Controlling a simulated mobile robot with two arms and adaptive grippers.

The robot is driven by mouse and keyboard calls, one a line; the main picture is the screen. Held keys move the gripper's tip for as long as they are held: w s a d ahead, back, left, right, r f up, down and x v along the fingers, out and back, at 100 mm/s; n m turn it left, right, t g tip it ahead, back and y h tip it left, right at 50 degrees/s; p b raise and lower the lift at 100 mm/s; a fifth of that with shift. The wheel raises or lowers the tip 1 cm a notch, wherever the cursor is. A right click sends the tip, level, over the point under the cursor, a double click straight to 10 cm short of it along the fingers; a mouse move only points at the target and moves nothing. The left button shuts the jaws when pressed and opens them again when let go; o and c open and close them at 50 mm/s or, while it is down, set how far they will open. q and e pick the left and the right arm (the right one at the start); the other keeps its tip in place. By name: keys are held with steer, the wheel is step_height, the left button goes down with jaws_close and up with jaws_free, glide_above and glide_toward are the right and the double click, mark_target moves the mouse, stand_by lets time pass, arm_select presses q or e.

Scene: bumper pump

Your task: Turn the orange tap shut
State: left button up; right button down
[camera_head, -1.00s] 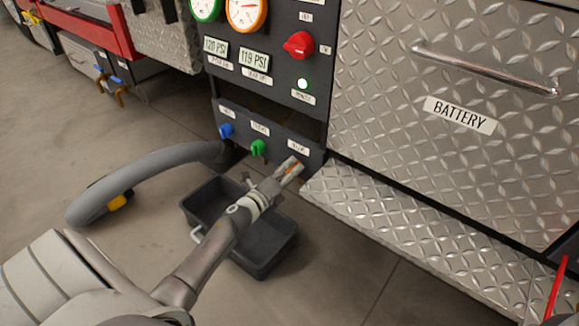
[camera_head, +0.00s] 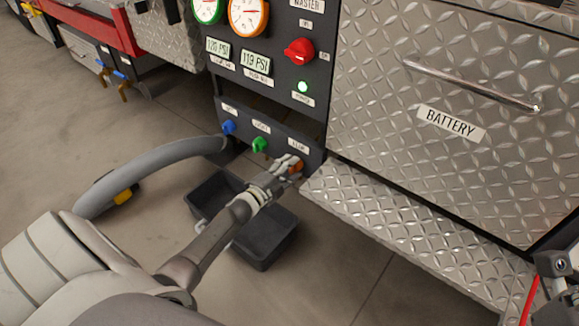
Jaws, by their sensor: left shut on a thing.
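The orange tap (camera_head: 297,167) is the rightmost of three taps on the low dark panel (camera_head: 246,115). Only a little of its orange shows between my fingers. My left gripper (camera_head: 290,164) reaches in from the left and is shut on the orange tap. The fingers hide most of the tap, so its turn angle cannot be read. The green tap (camera_head: 260,145) and the blue tap (camera_head: 229,127) stand to its left, clear of the gripper. Part of my right arm (camera_head: 556,268) shows at the lower right edge; its fingertips are not in view.
A black tray (camera_head: 265,255) lies on the floor under my left wrist. A thick grey hose (camera_head: 150,165) curves out left of the taps. The diamond-plate step (camera_head: 400,225) juts out to the right below the battery door (camera_head: 440,70). The open floor is in front.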

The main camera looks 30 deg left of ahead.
stand_by(0.5)
arm_select(q)
steer(key=o, duration=1)
steer(key=shift+s, duration=0.15)
steer(key=s+a, duration=0.1)
steer(key=s, duration=1)
steer(key=shift+s+r, duration=0.35)
steer(key=shift+r, duration=0.05)
